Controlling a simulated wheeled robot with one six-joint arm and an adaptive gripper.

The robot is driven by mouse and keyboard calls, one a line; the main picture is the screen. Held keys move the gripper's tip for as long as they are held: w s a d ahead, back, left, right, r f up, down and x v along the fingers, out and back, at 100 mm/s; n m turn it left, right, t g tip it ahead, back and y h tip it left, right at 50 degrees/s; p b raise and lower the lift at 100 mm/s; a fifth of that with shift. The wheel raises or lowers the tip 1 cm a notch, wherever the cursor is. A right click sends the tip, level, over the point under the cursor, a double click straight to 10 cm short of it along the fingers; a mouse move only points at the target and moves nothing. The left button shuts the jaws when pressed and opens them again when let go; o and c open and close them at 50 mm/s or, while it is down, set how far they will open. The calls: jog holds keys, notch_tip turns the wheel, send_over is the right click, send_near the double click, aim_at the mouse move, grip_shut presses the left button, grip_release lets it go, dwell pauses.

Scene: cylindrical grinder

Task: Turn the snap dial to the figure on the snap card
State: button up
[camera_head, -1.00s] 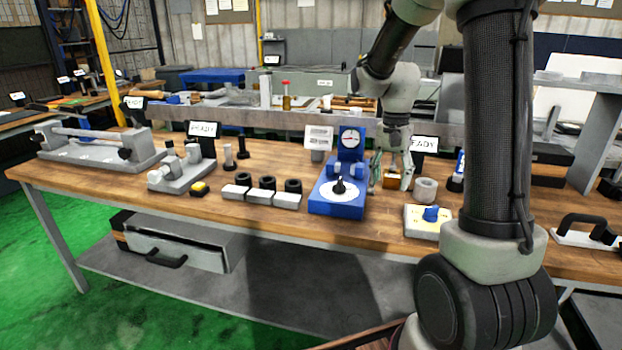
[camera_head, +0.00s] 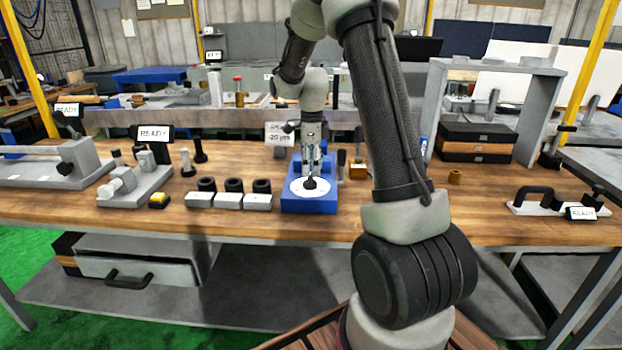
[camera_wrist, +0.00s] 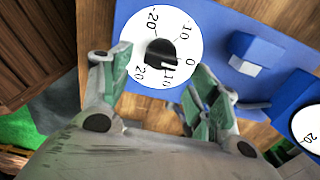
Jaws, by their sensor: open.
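The snap dial is a blue box (camera_head: 318,206) with a white round face (camera_head: 294,187) and a black knob (camera_head: 310,183). In the wrist view the face (camera_wrist: 188,28) shows figures from -20 to 20, and the knob (camera_wrist: 160,50) has its white mark near 10. My gripper (camera_head: 311,160) is above and behind the knob in the head view. In the wrist view my gripper (camera_wrist: 160,88) is open and empty, its green-padded fingers apart below the knob. The snap card (camera_head: 279,132) stands behind the dial; it seems to show a minus figure, too small to read surely.
Black rings (camera_head: 234,185) on grey blocks stand left of the dial, with a yellow button (camera_head: 158,200) beyond. A blue upright gauge (camera_wrist: 308,122) adjoins the dial. Tools (camera_head: 342,158) stand close on its right. My arm hides some bench further right.

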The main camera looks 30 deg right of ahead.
aim_at(310, 181)
notch_tip(310, 181, down, 5)
jog(key=shift+r, duration=0.1)
jog(key=c, duration=1)
